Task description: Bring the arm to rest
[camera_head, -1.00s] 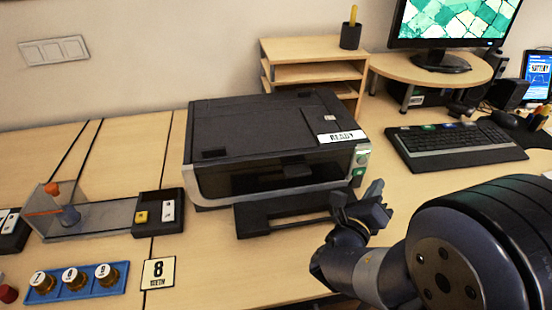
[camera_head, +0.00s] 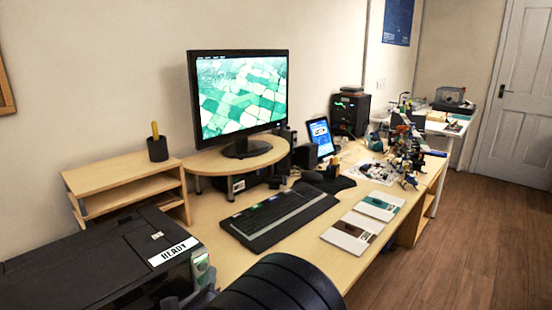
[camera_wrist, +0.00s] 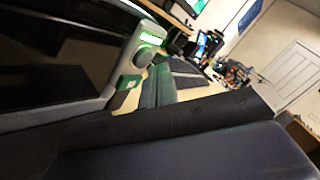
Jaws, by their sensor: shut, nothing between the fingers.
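My gripper (camera_head: 188,300) shows only in part at the bottom edge of the head view, beside the right front corner of the printer. It is shut with nothing in it. My dark, ribbed arm link (camera_head: 280,286) is to the right of it, at the bottom of the frame. In the wrist view a large dark blue-grey part of mine fills the bottom, and the fingertips cannot be made out there.
The black printer (camera_head: 95,262) with a READY label is at the left, close to my gripper; it also fills the wrist view's left (camera_wrist: 60,60). A keyboard (camera_head: 278,216), monitor (camera_head: 240,100), shelf (camera_head: 125,185) and two cards (camera_head: 352,233) stand beyond. Open floor (camera_head: 470,240) lies right.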

